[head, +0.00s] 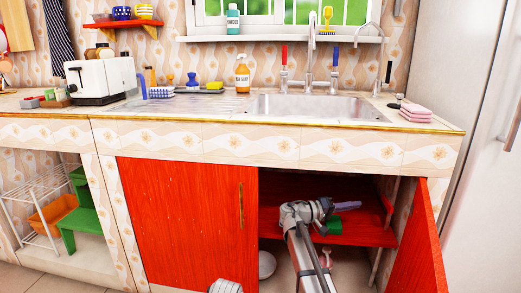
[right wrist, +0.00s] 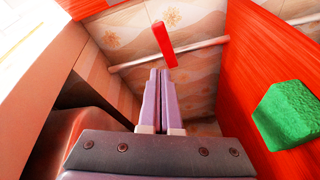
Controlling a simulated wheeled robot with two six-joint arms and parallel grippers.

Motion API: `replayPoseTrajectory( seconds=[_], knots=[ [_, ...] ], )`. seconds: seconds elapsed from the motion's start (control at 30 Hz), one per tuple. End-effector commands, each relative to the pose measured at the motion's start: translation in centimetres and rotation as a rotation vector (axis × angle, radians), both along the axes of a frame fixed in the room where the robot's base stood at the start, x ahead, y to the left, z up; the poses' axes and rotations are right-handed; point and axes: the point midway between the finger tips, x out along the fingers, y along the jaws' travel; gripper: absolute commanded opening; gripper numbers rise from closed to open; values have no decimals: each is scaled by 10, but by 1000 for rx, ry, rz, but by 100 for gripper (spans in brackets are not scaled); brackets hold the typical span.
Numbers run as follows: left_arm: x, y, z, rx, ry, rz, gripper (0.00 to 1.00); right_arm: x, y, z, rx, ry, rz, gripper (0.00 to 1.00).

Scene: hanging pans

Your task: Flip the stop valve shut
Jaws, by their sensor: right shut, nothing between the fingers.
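The stop valve's red lever (right wrist: 163,45) shows in the right wrist view, in front of a pale pipe (right wrist: 200,45) along the patterned back wall. My right gripper (right wrist: 160,72) is shut and empty, its fingertips just below the lever's lower end in the picture; I cannot tell if they touch. My left gripper is not clearly visible.
A green sponge-like block (right wrist: 288,115) is by the red shelf (right wrist: 250,80), close on the right. The open red door (head: 420,240) stands right of my arm; the closed red door (head: 185,220) is on the left. A metallic basin underside (right wrist: 85,135) shows at the lower left.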

Motion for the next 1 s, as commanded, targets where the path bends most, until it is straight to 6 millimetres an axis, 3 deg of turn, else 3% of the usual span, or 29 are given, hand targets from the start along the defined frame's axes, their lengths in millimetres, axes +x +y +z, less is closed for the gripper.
replayPoseTrajectory(
  seconds=[0.03, 0.1, 0.27, 0.4, 0.6, 0.8, 1.0],
  knots=[
    [0, 0, 20, 0, 1, -1, 45, -23, 14, 2, 82, 25, 15, 0],
    [0, 0, 38, 0, 1, -2, 45, -50, 38, -13, 228, 74, 39, 0],
    [0, 0, 76, 2, 3, -5, 45, -115, 109, -50, 581, 223, 123, 0],
    [-1, 1, 105, 3, 4, -8, 45, -178, 178, -71, 868, 371, 215, 0],
    [-1, 1, 133, 3, 5, -11, 45, -250, 255, -78, 1161, 540, 331, 0],
    [-1, 1, 155, 4, 6, -12, 45, -314, 312, -67, 1377, 675, 433, 0],
    [-1, 1, 202, 4, 6, -10, 45, -306, 313, -20, 1378, 671, 428, 0]
  ],
)
